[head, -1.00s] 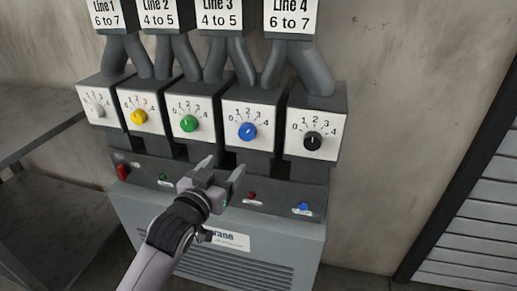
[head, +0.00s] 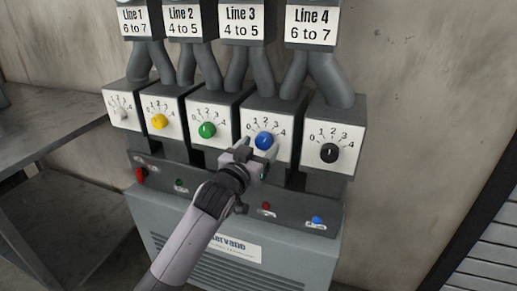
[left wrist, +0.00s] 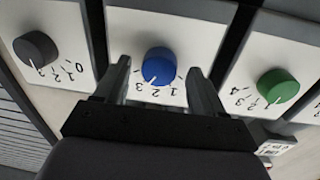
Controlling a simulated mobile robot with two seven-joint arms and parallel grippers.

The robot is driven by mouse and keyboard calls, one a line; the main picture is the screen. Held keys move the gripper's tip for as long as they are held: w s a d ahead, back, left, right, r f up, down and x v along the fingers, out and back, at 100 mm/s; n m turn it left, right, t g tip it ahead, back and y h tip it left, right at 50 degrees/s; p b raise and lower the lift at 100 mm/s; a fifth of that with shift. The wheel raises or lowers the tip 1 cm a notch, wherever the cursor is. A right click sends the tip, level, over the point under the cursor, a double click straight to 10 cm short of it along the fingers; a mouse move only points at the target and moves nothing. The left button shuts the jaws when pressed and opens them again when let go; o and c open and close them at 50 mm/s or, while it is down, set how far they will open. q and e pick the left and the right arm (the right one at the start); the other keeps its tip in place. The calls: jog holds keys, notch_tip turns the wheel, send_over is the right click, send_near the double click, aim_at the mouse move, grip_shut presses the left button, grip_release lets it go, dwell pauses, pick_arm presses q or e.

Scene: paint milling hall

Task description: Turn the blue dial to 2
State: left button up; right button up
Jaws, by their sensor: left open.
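The blue dial (head: 264,140) is a round knob on a white numbered plate, fourth from the left in the row. Its white pointer mark shows in the left wrist view on the blue dial (left wrist: 158,66), but I cannot tell for sure which number it meets. My left gripper (head: 259,147) is open just in front of the dial's plate, below the knob in the head view. In the left wrist view its two fingers (left wrist: 158,74) stand either side of the knob, apart from it. My right gripper is not in view.
A green dial (head: 207,130) and a black dial (head: 329,153) flank the blue one; yellow (head: 160,121) and white (head: 121,114) dials are further left. Below runs a dark ledge with small red (head: 266,206) and blue (head: 317,220) parts. A grey shelf (head: 55,145) stands at left.

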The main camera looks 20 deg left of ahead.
pick_arm(q)
jog(key=shift+w, duration=0.15)
jog(key=shift+c, duration=0.4)
jog(key=c, duration=1)
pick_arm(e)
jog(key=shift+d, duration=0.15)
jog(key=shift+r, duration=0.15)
pick_arm(q)
jog(key=shift+r+n+p, duration=0.1)
jog(key=shift+n+p, duration=0.6)
jog(key=shift+n, duration=0.4)
jog(key=shift+d+n+p, duration=0.1)
jog(key=shift+n+p, duration=0.45)
jog(key=shift+n, duration=0.45)
jog(key=shift+n+p, duration=0.3)
jog(key=shift+n, duration=0.4)
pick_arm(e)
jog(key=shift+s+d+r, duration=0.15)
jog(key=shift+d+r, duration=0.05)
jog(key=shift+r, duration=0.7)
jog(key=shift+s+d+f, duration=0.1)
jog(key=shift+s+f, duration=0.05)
